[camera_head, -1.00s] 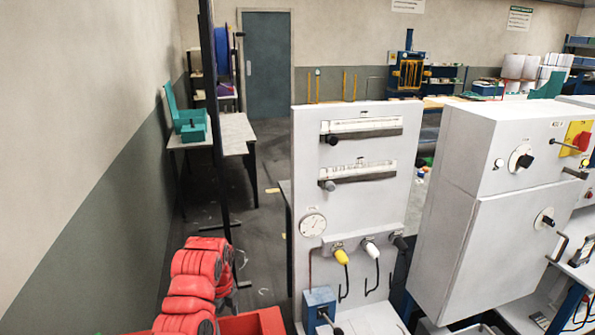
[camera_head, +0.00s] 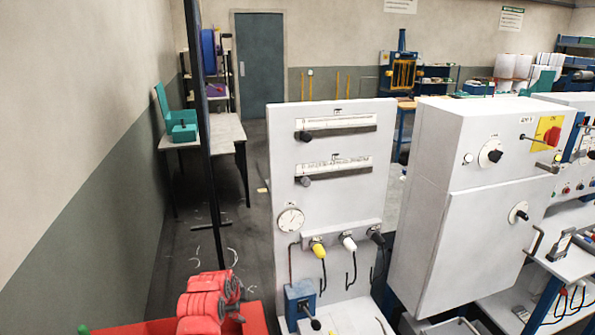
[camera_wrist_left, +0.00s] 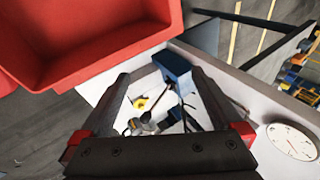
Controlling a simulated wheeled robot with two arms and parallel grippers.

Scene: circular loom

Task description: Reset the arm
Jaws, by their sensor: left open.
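My left arm's red end, with my left gripper (camera_head: 232,287), shows at the bottom left of the head view, left of the white panel. Its fingertips are hard to make out there. In the left wrist view my left gripper (camera_wrist_left: 158,76) is open, its two dark fingers spread with nothing held between them. Past the fingers show a blue box (camera_wrist_left: 173,67) and a yellow handle (camera_wrist_left: 140,103). My right gripper is not in view.
A red bin (camera_head: 257,320) is beside my left arm; its rim is close in the wrist view (camera_wrist_left: 110,55). The white panel (camera_head: 335,215) carries a gauge (camera_head: 290,220). A white cabinet (camera_head: 460,230) stands to its right. Open floor (camera_head: 225,245) lies behind.

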